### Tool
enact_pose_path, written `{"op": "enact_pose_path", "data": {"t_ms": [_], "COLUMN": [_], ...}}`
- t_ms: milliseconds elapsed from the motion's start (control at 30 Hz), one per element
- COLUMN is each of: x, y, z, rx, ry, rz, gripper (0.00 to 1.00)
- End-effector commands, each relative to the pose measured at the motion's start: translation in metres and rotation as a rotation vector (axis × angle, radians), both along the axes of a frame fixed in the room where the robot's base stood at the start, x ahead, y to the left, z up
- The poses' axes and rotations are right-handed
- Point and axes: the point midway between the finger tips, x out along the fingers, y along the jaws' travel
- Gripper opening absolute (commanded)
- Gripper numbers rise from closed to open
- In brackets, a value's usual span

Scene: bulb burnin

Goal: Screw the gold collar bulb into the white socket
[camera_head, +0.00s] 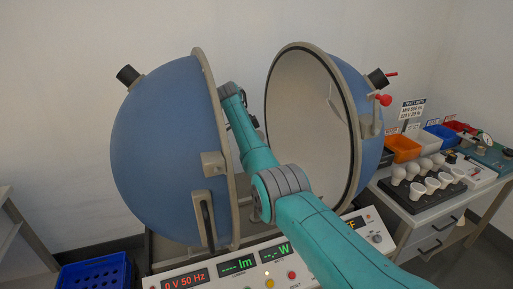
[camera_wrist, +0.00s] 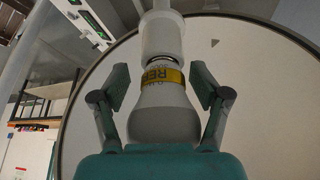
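The gold collar bulb (camera_wrist: 160,120) is a white bulb with a gold band lettered "RE…" around its neck. In the wrist view it lines up with the white socket (camera_wrist: 161,35), its base at the socket's mouth with a narrow strip of metal visible between. How deep the thread sits I cannot tell. My gripper (camera_wrist: 161,85) has its fingers spread on both sides of the bulb, with visible gaps beside the neck and collar. The bulb's rounded end is partly hidden by my gripper's body. In the head view the bulb, socket and fingers are hidden.
My arm reaches between the blue left half-sphere (camera_head: 165,150) and the open right half (camera_head: 310,125). A panel with green and red displays (camera_head: 235,265) lies in front. At right, a table holds a bulb rack (camera_head: 420,200) with several bulbs and coloured bins (camera_head: 402,147).

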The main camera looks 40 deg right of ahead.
Motion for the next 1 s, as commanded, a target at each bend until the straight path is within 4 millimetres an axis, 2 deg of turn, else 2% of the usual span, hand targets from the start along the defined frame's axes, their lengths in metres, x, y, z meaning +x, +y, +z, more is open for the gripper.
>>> {"op": "enact_pose_path", "data": {"t_ms": [333,467,1000], "x": [0.0009,0.0011,0.0019], "y": [-0.0018,-0.0018,-0.0031], "z": [0.0031,0.0019,0.0034], "rx": [-0.004,-0.003,-0.003], "ry": [-0.007,-0.009,-0.012], "rz": [0.002,0.055,0.632], "gripper": [0.74,0.74,0.74]}}
